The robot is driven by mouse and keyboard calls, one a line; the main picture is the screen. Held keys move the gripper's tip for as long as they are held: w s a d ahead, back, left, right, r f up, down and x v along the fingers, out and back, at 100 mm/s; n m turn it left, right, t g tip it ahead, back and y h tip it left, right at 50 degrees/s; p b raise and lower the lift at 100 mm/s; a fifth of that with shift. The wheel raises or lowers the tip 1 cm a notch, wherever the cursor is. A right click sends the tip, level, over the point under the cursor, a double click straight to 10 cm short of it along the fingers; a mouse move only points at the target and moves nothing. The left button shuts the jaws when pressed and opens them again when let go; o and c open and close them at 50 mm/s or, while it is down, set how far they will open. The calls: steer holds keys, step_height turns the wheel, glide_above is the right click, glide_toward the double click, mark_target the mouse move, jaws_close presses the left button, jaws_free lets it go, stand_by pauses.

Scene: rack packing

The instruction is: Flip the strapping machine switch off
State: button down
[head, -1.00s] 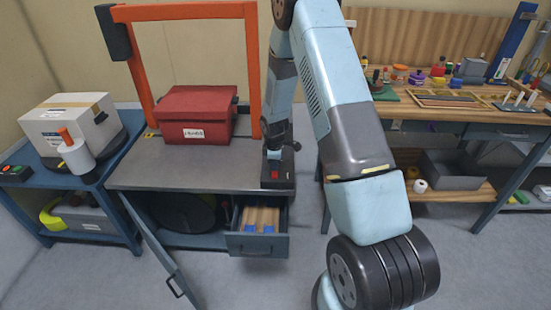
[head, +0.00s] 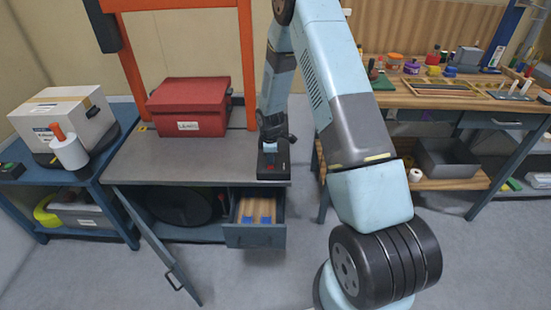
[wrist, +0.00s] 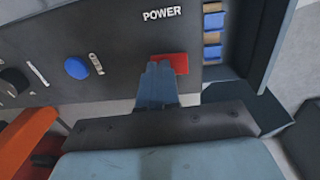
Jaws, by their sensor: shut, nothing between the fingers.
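The strapping machine is a grey table with an orange arch (head: 247,60) over it. Its black control box (head: 273,170) sits at the table's front right corner. In the wrist view the panel (wrist: 120,45) carries the word POWER above a red switch (wrist: 180,62). My gripper (wrist: 158,72) is shut and empty, its fingertips over the left part of the red switch. Contact between them cannot be told. In the head view my gripper (head: 268,150) points down at the control box. The switch is too small there to read its position.
A red lidded box (head: 188,103) stands on the machine table. Below, a drawer (head: 254,235) and a cabinet door (head: 165,245) stand open. A blue side table with a white carton (head: 60,118) is at left. A wooden workbench (head: 430,98) is at right.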

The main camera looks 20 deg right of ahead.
mark_target(271, 167)
steer(key=shift+s+f, duration=0.3)
steer(key=shift+s, duration=0.05)
steer(key=shift+s, duration=0.45)
steer(key=shift+s+a, duration=0.1)
steer(key=shift+s, duration=0.2)
steer(key=shift+r, duration=0.1)
step_height(271, 167, up, 14)
stand_by(0.4)
steer(key=shift+s+a+r, duration=0.1)
steer(key=shift+w+r+t, duration=0.1)
steer(key=shift+w+t, duration=0.15)
steer(key=shift+t, duration=0.05)
